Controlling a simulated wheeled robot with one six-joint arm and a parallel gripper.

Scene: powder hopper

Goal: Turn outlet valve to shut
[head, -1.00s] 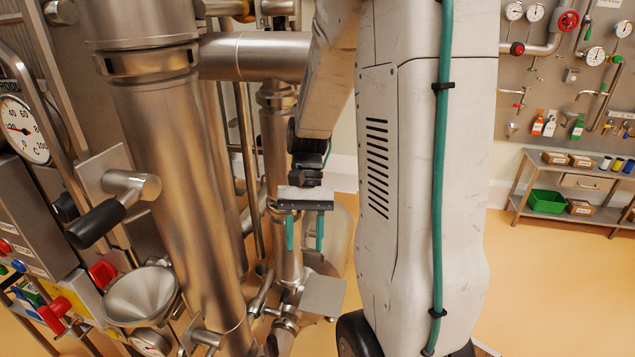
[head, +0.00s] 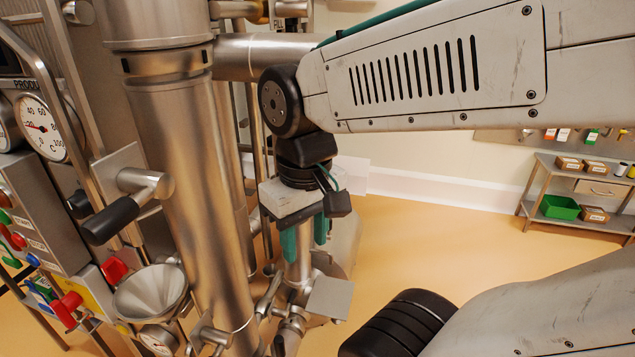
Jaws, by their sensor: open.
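A larger lever with a black grip (head: 110,220) sticks out left of the column, away from my gripper. No label shows which of these is the outlet valve, and the pipe behind the fingers is partly hidden.
The wide steel column (head: 185,180) stands left of my gripper. A steel funnel (head: 150,293) and a control panel with coloured buttons (head: 30,215) are at the left. A shelf with a green bin (head: 559,207) stands far right. Open floor (head: 440,240) lies between.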

